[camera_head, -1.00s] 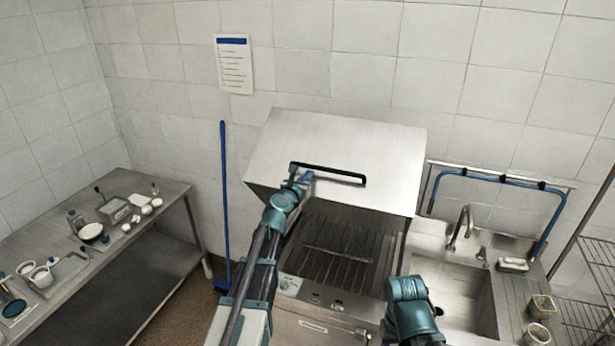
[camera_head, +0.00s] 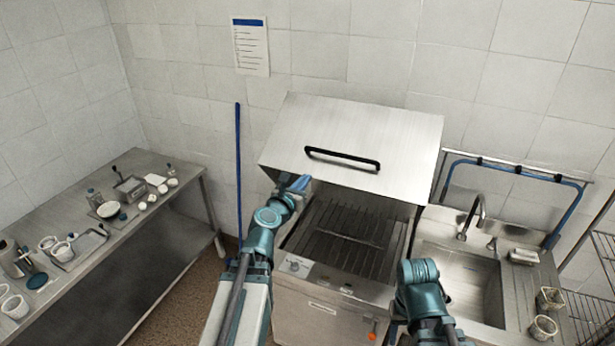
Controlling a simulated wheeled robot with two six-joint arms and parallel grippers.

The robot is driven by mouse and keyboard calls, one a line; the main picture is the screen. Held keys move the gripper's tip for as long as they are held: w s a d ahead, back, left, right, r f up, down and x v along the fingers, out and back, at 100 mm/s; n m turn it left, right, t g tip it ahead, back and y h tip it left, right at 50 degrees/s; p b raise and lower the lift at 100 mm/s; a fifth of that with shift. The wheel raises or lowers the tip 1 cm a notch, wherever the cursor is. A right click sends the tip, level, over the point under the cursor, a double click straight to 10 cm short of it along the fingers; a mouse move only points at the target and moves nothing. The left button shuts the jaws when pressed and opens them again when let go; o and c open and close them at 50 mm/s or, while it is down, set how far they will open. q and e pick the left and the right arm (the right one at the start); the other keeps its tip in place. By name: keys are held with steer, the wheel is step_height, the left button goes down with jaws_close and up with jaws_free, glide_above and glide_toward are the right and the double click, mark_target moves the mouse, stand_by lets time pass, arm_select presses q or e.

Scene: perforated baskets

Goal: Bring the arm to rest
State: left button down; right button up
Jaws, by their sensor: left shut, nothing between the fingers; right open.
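My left arm reaches in from the bottom, and my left gripper (camera_head: 299,184) is shut and empty in front of the raised hood of the steel machine (camera_head: 400,130). It is below and left of the black hood handle (camera_head: 342,158), apart from it. My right arm (camera_head: 420,285) shows at the lower right, in front of the machine's right side and the sink. Its gripper fingers are not visible. The hood stands open above a dark slatted rack (camera_head: 345,240).
A steel table (camera_head: 180,205) with cups, bowls and small containers stands at the left. A sink (camera_head: 470,280) with a tap (camera_head: 472,215) is at the right, with two small perforated baskets (camera_head: 543,327) beside it. A blue pole (camera_head: 238,170) leans on the wall.

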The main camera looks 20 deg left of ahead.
arm_select(q)
steer(key=s+d+f+m+g+h+b, duration=0.35)
steer(key=d+f+m+b, duration=0.25)
steer(key=d+f+m, duration=0.45)
steer(key=s+d+f+m+g+h+b, duration=0.2)
steer(key=d+f+m+g+b, duration=0.25)
steer(key=d+f+m, duration=0.55)
steer(key=s+d+f+m+g+y+b, duration=0.2)
steer(key=s+f+m+g+y+b, duration=0.5)
steer(key=s+f+m+b, duration=0.6)
steer(key=s+f+m+g, duration=0.1)
steer(key=s+f+m, duration=0.1)
steer(key=f, duration=0.3)
steer(key=s+f+m+g, duration=0.1)
steer(key=s+f+m, duration=0.2)
steer(key=f+m, duration=0.1)
steer(key=shift+s+f+b, duration=0.2)
steer(key=shift+f+b, duration=0.1)
steer(key=shift+f, duration=0.15)
